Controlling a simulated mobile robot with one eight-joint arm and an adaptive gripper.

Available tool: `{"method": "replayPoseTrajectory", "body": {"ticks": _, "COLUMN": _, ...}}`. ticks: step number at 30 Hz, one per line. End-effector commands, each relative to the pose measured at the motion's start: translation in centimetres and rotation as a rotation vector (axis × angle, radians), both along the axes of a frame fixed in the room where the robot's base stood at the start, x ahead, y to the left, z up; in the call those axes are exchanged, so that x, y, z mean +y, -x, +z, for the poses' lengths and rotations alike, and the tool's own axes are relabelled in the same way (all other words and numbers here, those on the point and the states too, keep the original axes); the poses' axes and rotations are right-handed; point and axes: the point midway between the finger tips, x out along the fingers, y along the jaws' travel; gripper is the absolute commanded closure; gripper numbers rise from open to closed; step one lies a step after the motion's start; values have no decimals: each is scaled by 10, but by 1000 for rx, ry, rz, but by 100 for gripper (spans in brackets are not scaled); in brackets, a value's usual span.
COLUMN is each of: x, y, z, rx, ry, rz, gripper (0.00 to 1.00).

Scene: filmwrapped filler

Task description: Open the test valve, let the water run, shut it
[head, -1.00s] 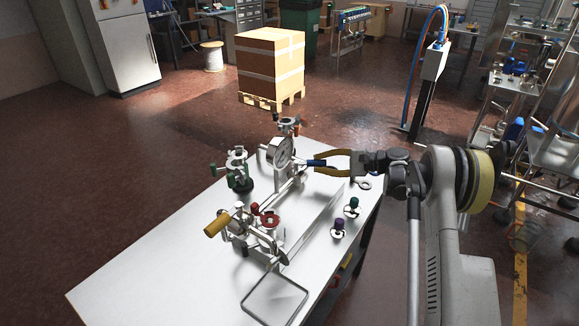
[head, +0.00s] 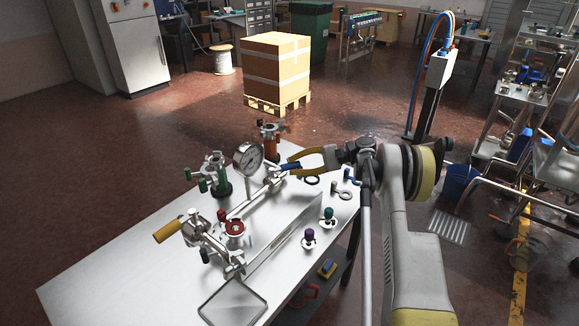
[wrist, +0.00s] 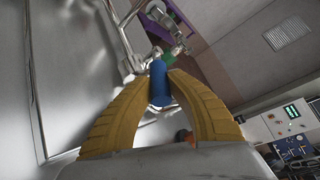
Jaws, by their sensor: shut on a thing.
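A pipe assembly with a round dial gauge (head: 247,157) stands on the white table (head: 110,275). A blue handle (head: 293,166) sticks out to the right of the gauge, beside the pipework. My gripper (head: 291,166) is shut on this handle, with its yellow fingers on either side. In the wrist view the blue handle (wrist: 159,84) lies between the fingertips. Its metal joint is partly hidden there. A green valve (head: 214,175), a red handwheel (head: 234,227) and an orange-brown valve (head: 270,142) stand along the assembly. I cannot make out any running water.
A yellow-brown handle (head: 168,232) sticks out at the assembly's front left. A purple-topped fitting (head: 309,236), a green-topped fitting (head: 328,215) and a shallow tray (head: 232,304) lie on the table's right part. The left part is bare. A blue bucket (head: 460,181) stands on the floor at right.

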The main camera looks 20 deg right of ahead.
Motion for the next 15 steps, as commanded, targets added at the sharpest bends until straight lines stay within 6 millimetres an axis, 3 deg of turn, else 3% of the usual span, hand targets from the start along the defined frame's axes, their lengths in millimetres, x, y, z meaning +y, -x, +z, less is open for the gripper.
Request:
{"method": "replayPoseTrajectory", "body": {"ticks": 6, "x": 1, "y": 0, "z": 0, "rx": 0, "ry": 0, "rz": 1, "gripper": 100}}
{"method": "replayPoseTrajectory", "body": {"ticks": 7, "x": 1, "y": 0, "z": 0, "rx": 0, "ry": 0, "rz": 1, "gripper": 75}}
{"method": "replayPoseTrajectory", "body": {"ticks": 9, "x": 1, "y": 0, "z": 0, "rx": 0, "ry": 0, "rz": 1, "gripper": 56}}
{"method": "replayPoseTrajectory", "body": {"ticks": 15, "x": 1, "y": 0, "z": 0, "rx": 0, "ry": 0, "rz": 1, "gripper": 56}}
